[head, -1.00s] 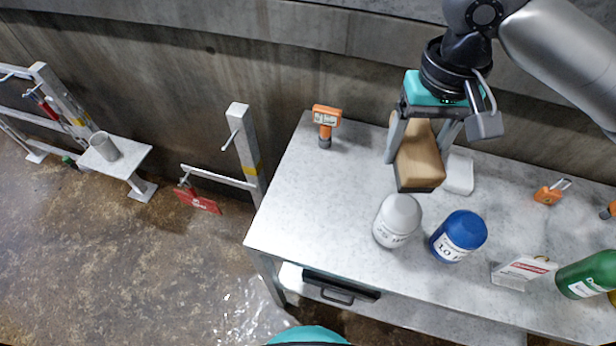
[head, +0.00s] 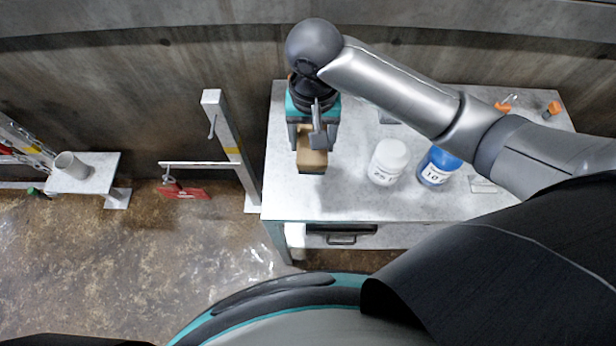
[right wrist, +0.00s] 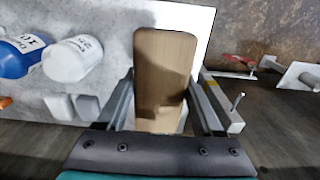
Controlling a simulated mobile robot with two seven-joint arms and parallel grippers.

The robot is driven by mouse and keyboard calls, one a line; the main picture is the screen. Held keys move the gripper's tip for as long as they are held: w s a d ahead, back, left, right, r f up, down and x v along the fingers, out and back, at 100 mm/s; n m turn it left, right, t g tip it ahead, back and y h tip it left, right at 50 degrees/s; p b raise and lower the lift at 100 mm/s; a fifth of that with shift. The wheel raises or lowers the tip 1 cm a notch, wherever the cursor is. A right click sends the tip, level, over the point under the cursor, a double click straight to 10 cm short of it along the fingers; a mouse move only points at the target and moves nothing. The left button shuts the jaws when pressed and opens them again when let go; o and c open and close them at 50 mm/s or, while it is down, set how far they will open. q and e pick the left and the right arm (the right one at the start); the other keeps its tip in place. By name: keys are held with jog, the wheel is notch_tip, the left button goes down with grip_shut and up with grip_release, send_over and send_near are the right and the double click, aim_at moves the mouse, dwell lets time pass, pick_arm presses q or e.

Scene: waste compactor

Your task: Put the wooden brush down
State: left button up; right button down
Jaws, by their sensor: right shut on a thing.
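The wooden brush (head: 312,160) is a light brown block with a dark underside. My right gripper (head: 312,140) is shut on it, over the left part of the grey table (head: 345,200). In the right wrist view the brush (right wrist: 162,75) lies between the two fingers of the gripper (right wrist: 165,100), its long body pointing away from the palm. I cannot tell whether its underside touches the table top. My left gripper is not in view.
A white bottle (head: 388,162) and a blue bottle (head: 438,166) stand right of the brush. My right arm covers much of the table's right side. Bare table top lies between brush and white bottle. A grey post (head: 228,140) stands left of the table.

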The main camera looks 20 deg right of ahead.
jog(key=b, duration=0.3)
send_over(312, 184)
notch_tip(312, 184, down, 12)
jog(key=shift+r, duration=0.1)
jog(key=shift+a+f+b, duration=0.1)
jog(key=shift+f+b, duration=0.55)
jog(key=shift+f, duration=1.75)
jog(key=shift+r, duration=0.1)
jog(key=shift+c, duration=0.2)
grip_release()
notch_tip(312, 184, up, 12)
jog(key=p, duration=0.3)
jog(key=shift+p, duration=0.3)
